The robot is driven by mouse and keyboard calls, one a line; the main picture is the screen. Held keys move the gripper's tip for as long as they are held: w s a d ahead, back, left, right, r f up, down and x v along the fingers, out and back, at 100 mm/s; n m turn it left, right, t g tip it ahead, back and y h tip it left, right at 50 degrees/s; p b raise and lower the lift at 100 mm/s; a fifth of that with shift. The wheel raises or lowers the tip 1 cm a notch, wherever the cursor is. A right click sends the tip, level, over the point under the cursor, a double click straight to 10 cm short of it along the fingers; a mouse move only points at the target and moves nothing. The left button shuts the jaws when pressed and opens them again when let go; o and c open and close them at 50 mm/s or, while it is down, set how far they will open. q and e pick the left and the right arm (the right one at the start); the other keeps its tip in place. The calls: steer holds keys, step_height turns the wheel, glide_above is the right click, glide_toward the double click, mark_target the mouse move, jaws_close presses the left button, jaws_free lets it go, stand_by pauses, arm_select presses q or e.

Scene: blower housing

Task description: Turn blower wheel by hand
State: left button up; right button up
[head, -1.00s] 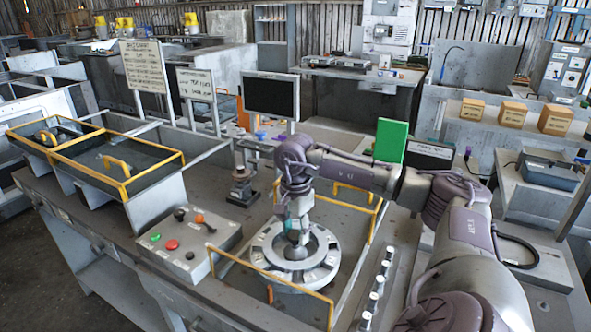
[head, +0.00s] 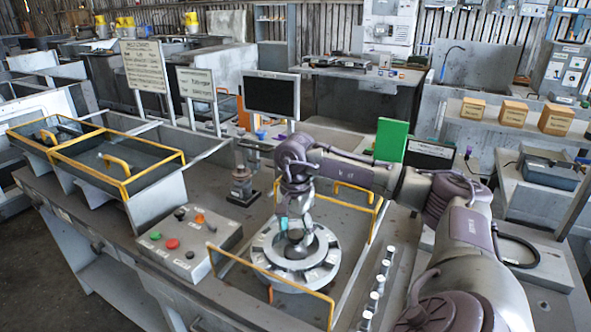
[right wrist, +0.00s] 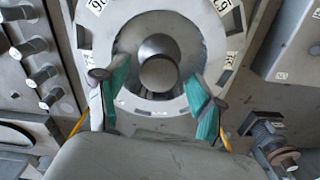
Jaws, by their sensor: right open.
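The blower wheel (head: 272,252) is a pale grey ring with marked plates around its face, lying on the bench inside a low yellow-railed bay. It also shows in the right wrist view (right wrist: 228,60), with a rounded metal hub (right wrist: 158,72) in its dark centre. My right gripper (head: 294,226) points down over the wheel's middle. In the right wrist view its two teal-padded fingers (right wrist: 158,88) are spread apart, one on each side of the hub, with nothing between them that they grip. Whether the fingertips touch the wheel I cannot tell. My left gripper is not in view.
A control box (head: 190,243) with red, green and orange controls stands left of the wheel. Yellow rails (head: 275,275) border the bay. A row of metal knobs (head: 378,285) lies to the right. Yellow-framed trays (head: 125,193) and a black screen (head: 271,96) stand behind.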

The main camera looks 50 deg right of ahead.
mark_target(296, 234)
step_height(296, 234, up, 12)
stand_by(0.6)
stand_by(0.5)
